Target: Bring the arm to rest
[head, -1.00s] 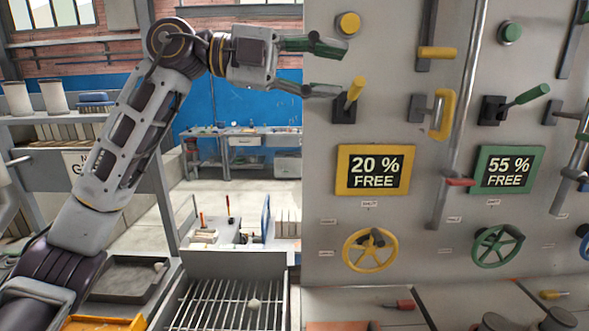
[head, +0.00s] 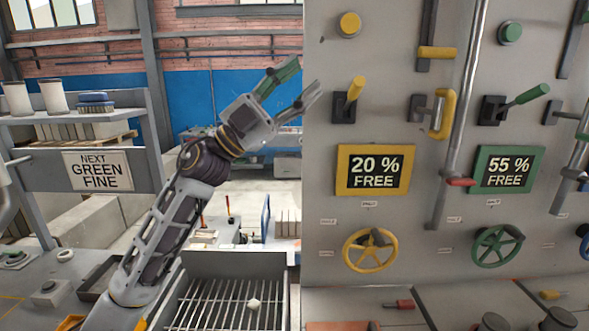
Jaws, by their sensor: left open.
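My left gripper (head: 297,88) is open and empty. It points up and to the right, its fingers just left of the panel (head: 400,215) and near its left edge. The yellow lever (head: 355,89) on the panel is to the right of the fingertips, apart from them as far as I can tell. My left arm rises from the lower left, bent at the wrist. My right gripper is not in view.
The panel carries a yellow sign reading "20 % FREE" (head: 375,170), a green sign reading "55 % FREE" (head: 508,170), a yellow wheel (head: 369,250) and a green wheel (head: 497,246). A grate (head: 215,303) with a small pale lump lies below. A shelf sign (head: 98,171) reads "NEXT GREEN FINE".

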